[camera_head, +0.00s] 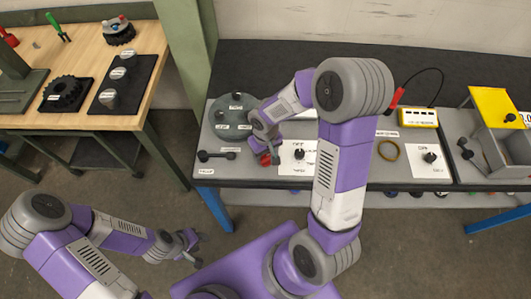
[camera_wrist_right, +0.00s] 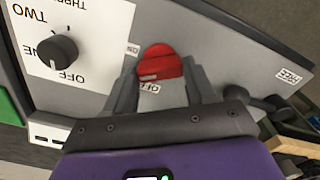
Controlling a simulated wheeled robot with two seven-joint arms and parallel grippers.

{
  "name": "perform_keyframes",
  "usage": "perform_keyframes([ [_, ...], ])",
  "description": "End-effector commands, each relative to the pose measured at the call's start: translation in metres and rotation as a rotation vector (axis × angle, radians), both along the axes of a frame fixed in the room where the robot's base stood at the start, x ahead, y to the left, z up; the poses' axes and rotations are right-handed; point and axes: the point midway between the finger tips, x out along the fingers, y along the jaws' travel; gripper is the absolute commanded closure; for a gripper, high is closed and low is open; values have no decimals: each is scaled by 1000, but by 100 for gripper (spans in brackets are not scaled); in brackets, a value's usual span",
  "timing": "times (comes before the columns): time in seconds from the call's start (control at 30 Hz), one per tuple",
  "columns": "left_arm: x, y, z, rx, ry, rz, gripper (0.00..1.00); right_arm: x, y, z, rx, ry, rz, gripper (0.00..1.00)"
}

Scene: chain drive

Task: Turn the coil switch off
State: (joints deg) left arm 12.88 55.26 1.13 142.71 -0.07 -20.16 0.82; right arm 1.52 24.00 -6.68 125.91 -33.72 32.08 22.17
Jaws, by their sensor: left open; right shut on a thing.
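The red switch (camera_wrist_right: 158,62), with small labels that seem to read ON and OFF beside it, sits on the grey panel in the right wrist view. In the head view it shows as a small red patch (camera_head: 265,160) at the panel's left part. My right gripper (camera_wrist_right: 165,72) is shut on it, one finger on each side; the fingers partly hide its sides. Its exact setting is hard to tell. My left gripper (camera_head: 188,245) is open and empty, low in front of the bench and well away from the switch.
A black dial (camera_wrist_right: 57,50) on a white plate marked OFF, ONE, TWO, THREE is close beside the switch. A round grey plate (camera_head: 232,113) lies behind it. A dark lever (camera_head: 217,155) is to its left. A yellow box (camera_head: 418,117) stands further right.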

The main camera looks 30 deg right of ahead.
Motion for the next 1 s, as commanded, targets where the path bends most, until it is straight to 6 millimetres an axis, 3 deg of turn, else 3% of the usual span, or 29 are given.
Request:
perform_keyframes([
  [1.0,0,0,15,0,0,0,57,1,0,2,0,-2,900,75],
])
